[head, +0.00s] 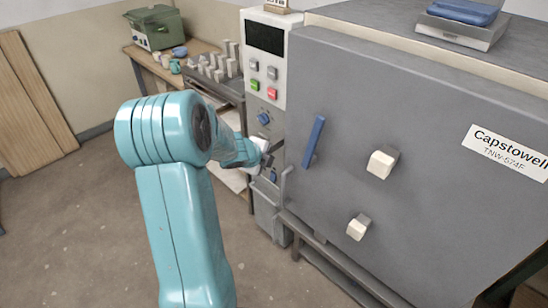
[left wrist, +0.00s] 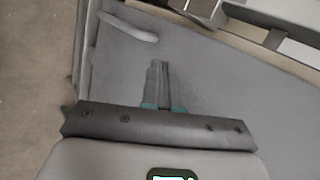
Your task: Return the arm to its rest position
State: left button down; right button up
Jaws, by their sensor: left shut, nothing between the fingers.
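My left arm is teal and rises from the bottom of the head view, bending toward the kiln. My left gripper (head: 272,158) is at the left edge of the kiln's grey front (head: 330,90), beside the control panel (head: 266,60). In the left wrist view its two fingers (left wrist: 160,72) are together with nothing between them. They are in front of a plain grey surface, and I cannot tell whether they touch it. A curved grey handle (left wrist: 130,27) shows beyond the fingers at upper left. My right gripper is not in view.
The kiln front carries a blue handle (head: 314,142) and two pale knobs (head: 381,163) that stick out. A wooden table (head: 150,65) with a green box (head: 153,27) and cups stands at back left. Wooden boards (head: 35,100) lean at left. Floor at left is clear.

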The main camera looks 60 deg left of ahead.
pick_arm(q)
jog(key=w+d+f+n+h+b, duration=0.1)
jog(key=w+d+f+n+h, duration=0.15)
jog(key=d+f, duration=0.5)
jog(key=w+d+f+n+g+h, duration=0.15)
jog(key=w+d+f, duration=0.3)
jog(key=d, duration=0.65)
jog(key=w+d+f+n+h+b, duration=0.1)
jog(key=w+d+f+n+h, duration=0.15)
jog(key=d+f, duration=0.55)
jog(key=s+d+f+n+g+h, duration=0.1)
jog(key=s+d+f+n+g, duration=0.1)
jog(key=s+d, duration=0.5)
jog(key=s+d+f+n+g+h+b, duration=0.1)
jog(key=s+d+f+n+g, duration=0.2)
jog(key=d, duration=1.2)
jog(key=s+f+n, duration=0.1)
jog(key=s+f, duration=0.2)
jog(key=s, duration=0.1)
jog(key=shift+d+f+n+g+h+b, duration=0.2)
jog(key=shift+f+n+g+h+b, duration=0.05)
jog(key=shift+n+g+h+b, duration=0.1)
jog(key=shift+w, duration=0.15)
jog(key=shift+a, duration=0.1)
